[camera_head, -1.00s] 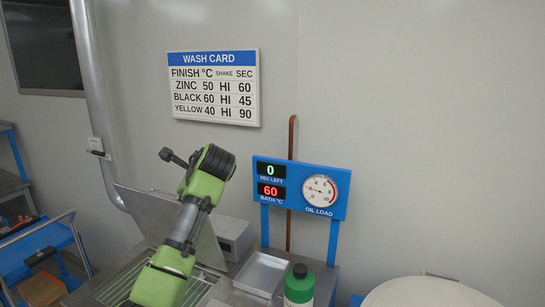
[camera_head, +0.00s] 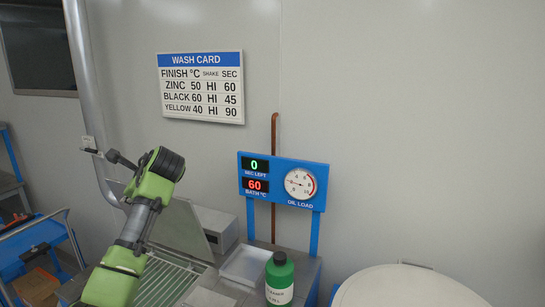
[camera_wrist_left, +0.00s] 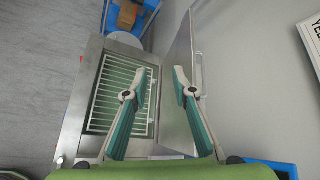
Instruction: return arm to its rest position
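My left arm (camera_head: 130,235), green and grey, rises from the lower left in the head view, in front of the washer's left part. Its fingers are not distinguishable there. In the left wrist view my left gripper (camera_wrist_left: 157,92) has its two teal fingers well apart with nothing between them. Beyond the fingers are the washer's slatted rack (camera_wrist_left: 115,92) and its raised metal lid (camera_wrist_left: 178,95). My right gripper is in neither view.
A blue-framed display (camera_head: 283,181) reads 0 seconds left and bath 60. A green bottle (camera_head: 279,278) stands beside a metal tray (camera_head: 246,264). A white round lid (camera_head: 405,288) is at lower right. A blue cart (camera_head: 40,245) stands at left. The wash card (camera_head: 200,87) hangs on the wall.

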